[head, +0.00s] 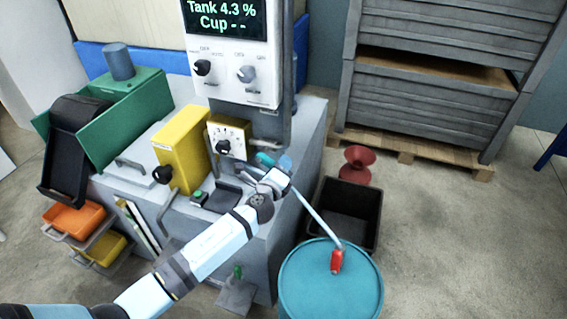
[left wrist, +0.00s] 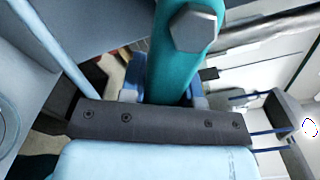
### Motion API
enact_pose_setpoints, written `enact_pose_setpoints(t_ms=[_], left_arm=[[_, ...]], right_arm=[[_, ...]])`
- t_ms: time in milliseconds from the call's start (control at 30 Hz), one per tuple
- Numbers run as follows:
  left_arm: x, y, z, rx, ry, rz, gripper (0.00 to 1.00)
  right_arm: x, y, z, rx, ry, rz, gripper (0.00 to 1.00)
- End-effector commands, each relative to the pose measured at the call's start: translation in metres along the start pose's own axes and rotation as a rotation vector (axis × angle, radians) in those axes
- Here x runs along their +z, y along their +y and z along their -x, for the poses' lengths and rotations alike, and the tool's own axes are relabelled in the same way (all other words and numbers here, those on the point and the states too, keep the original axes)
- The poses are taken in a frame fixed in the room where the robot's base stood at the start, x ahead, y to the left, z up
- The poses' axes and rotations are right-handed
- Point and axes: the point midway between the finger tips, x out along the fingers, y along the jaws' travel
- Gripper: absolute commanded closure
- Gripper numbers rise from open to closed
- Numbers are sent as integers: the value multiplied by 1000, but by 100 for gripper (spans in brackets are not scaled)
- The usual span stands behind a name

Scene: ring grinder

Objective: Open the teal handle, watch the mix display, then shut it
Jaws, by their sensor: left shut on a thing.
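The teal handle (head: 265,158) shows just past my left gripper (head: 277,170) at the front of the grey machine. In the left wrist view the teal handle (left wrist: 180,65) runs between the two blue fingers of my left gripper (left wrist: 166,88), which is shut on it. A grey hexagonal end piece shows on the handle. The mix display (head: 223,17) is at the top and reads "Tank 4.3 %" and "Cup - -". Most of the handle is hidden by the gripper in the head view. My right gripper is not in view.
A teal drum (head: 330,285) with a red-gripped rod stands at the lower right, near my left arm. A black bin (head: 345,215) and a red funnel-shaped object (head: 357,163) are behind it. A yellow box (head: 180,150) and a green hopper (head: 118,120) are on the left.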

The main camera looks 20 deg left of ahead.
Motion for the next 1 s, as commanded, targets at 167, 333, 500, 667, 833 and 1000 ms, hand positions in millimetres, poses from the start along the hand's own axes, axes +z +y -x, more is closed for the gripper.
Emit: enact_pose_setpoints(t_ms=[167,333,500,667,833,1000], left_arm=[[1,12,0,1,1,-170,100],[4,22,0,1,1,-332,100],[9,31,0,1,1,-494,100],[14,39,0,2,1,-642,100],[20,46,0,1,2,-784,100],[25,51,0,1,2,-896,100]], right_arm=[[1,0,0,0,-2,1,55],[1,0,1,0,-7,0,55],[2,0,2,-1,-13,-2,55],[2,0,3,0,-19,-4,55],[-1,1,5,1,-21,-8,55],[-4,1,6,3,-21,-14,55]])
